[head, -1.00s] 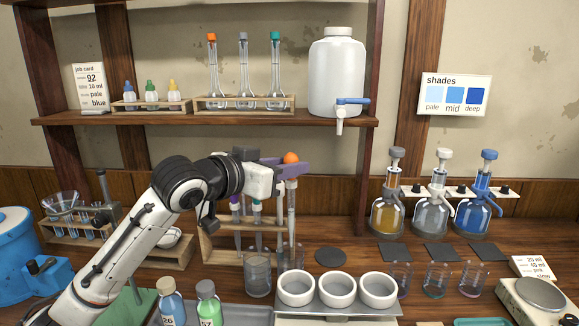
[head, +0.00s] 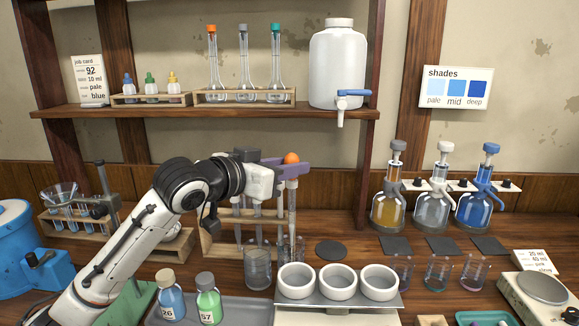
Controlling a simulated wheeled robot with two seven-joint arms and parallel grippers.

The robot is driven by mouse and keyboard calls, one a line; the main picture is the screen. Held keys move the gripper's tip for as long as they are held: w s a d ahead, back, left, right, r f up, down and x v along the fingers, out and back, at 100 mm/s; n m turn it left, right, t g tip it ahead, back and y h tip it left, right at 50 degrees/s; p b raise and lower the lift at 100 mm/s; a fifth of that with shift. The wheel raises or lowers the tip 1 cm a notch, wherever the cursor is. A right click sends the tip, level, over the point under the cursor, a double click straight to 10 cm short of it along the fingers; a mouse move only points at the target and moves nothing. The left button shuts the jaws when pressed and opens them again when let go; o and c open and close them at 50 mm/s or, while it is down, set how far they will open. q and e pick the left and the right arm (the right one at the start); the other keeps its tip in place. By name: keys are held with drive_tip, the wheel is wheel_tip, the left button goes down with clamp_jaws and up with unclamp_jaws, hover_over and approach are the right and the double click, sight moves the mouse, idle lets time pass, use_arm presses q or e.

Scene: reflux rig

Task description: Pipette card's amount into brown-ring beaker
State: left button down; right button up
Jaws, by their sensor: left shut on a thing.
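My left gripper (head: 289,170), with purple fingers, is shut on a pipette (head: 292,205) with an orange bulb. The pipette hangs upright at the right end of the wooden pipette rack (head: 208,243); whether its tip is clear of the rack I cannot tell. Other pipettes stand in the rack, their tops partly hidden by my gripper. The job card (head: 89,80) on the shelf reads 92, 10 ml, pale, blue. A brown ring is not clear. My right gripper is out of view.
A glass beaker (head: 257,268) stands in front of the rack. White bowls (head: 338,280) sit on a metal stand. A blue-liquid bottle (head: 170,303) and a green one (head: 208,304) stand on a grey tray. Dispenser bottles (head: 388,207) and a scale (head: 541,289) are at right.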

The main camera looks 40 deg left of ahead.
sight(290, 155)
use_arm(q)
drive_tip(key=shift+r, duration=0.1)
wheel_tip(290, 155, up, 3)
drive_tip(key=p, duration=0.3)
drive_tip(key=shift+r+p, duration=0.5)
drive_tip(key=shift+r, duration=0.1)
drive_tip(key=c, duration=2.2)
unclamp_jaws()
drive_tip(key=shift+o, duration=0.2)
